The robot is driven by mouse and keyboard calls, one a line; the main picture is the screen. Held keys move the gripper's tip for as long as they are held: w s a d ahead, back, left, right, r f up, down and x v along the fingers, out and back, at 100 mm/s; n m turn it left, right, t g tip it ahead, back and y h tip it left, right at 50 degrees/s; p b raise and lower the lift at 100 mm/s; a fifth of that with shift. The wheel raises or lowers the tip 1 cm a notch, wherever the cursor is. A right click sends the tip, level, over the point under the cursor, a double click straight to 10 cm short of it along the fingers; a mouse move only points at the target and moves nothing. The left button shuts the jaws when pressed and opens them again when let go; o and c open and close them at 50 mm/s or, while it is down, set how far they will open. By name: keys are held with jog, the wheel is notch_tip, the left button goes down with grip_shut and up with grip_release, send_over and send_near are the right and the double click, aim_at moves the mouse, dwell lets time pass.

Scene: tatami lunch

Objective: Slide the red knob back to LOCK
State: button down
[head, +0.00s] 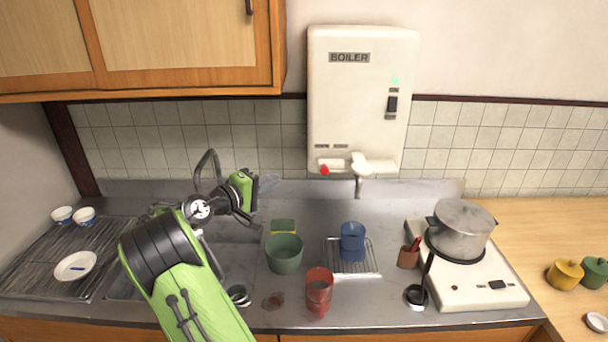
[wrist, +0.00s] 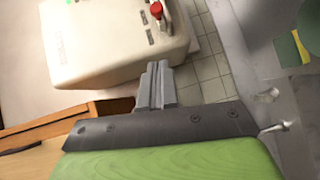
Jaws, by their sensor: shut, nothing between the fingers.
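The red knob (head: 324,170) sits at the left part of a slot low on the front of the white boiler (head: 362,95). Small labels above the slot are too small to read. In the wrist view the red knob (wrist: 156,10) shows at the top edge, on the boiler's (wrist: 110,40) lower end. My gripper (head: 268,183) is to the left of the boiler and a little lower than the knob, over the back of the sink. Its fingers (wrist: 158,70) are together and empty, pointing toward the boiler, apart from the knob.
A white lever and spout (head: 361,165) sit just right of the knob. The tap (head: 207,165) stands left of my gripper. The tiled wall between gripper and boiler is clear.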

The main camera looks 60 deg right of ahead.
jog(key=p, duration=0.1)
send_near(332, 165)
jog(key=w+d, duration=0.2)
jog(key=shift+s+d+f, duration=0.2)
jog(key=shift+s+f, duration=0.05)
jog(key=shift+s, duration=0.25)
jog(key=s, duration=0.1)
jog(key=s+d, duration=0.1)
jog(key=s, duration=0.1)
jog(key=s+d, duration=0.1)
jog(key=s, duration=0.1)
jog(key=shift+d+b, duration=0.15)
jog(key=shift+b, duration=0.25)
jog(key=shift+r, duration=0.1)
